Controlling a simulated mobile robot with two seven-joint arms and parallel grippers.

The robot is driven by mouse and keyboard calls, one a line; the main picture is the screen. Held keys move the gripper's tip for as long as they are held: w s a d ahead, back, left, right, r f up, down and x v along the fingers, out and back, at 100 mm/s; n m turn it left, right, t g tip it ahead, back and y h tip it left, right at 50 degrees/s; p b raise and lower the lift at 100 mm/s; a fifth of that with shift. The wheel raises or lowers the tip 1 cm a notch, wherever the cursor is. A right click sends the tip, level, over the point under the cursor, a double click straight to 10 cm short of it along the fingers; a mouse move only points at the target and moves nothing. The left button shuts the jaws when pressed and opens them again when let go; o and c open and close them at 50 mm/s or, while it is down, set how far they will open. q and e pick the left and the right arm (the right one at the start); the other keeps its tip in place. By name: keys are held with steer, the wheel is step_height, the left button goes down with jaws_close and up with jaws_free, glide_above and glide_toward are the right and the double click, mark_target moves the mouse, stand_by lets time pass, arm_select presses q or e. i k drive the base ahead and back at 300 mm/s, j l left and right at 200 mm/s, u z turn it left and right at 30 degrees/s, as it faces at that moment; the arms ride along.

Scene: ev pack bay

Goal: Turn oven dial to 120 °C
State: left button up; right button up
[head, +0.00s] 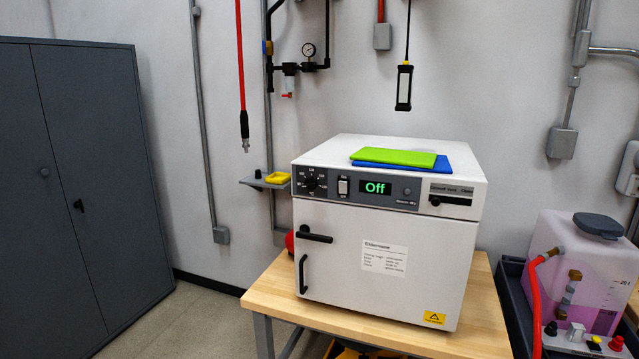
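The oven (385,235) is a white box on a wooden-topped table, with its door shut. Its dial (312,180) is a black knob at the left end of the dark control panel, with small white markings around it; its exact setting is too small to read. The display (376,188) beside it reads "Off" in green. A white switch (343,186) sits between dial and display. Neither of my grippers is in view.
A green pad and a blue pad (403,159) lie on the oven top. The table (262,293) has bare wood at its left. A dark cabinet (70,190) stands left, and a tank of pink liquid (585,265) stands right. A red hose (241,70) hangs behind.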

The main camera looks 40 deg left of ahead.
mark_target(310, 184)
steer(key=i+j+z, duration=0.1)
steer(key=j, duration=0.6)
steer(key=i+j+z, duration=0.1)
steer(key=j, duration=0.6)
steer(key=i+j+z, duration=0.15)
steer(key=j, duration=0.6)
steer(key=k+l, duration=0.05)
